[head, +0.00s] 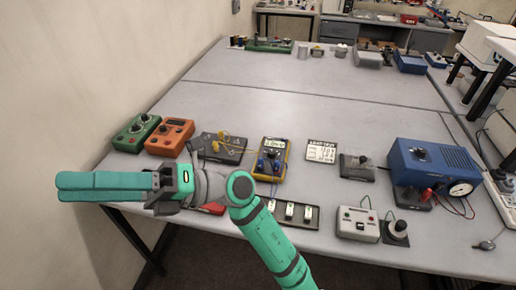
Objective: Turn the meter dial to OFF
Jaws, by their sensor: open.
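The meter (285,163) is a yellow-edged dark multimeter lying on the grey table, near the middle of the head view. It has a pale display at its far end and blue plugs with leads at its near end. Its dark dial (273,154) lies below the display; the setting it points to is too small to read. My gripper (60,187) is open and empty at the far left, its teal fingers pointing left. It is well apart from the meter, above the table's left front edge. My wrist and forearm hide part of the front edge.
A green box (136,132), an orange box (170,136) and a dark board with yellow connectors (222,147) lie left of the meter. A label card (321,151), a grey box (357,167) and a blue supply (450,158) are right.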

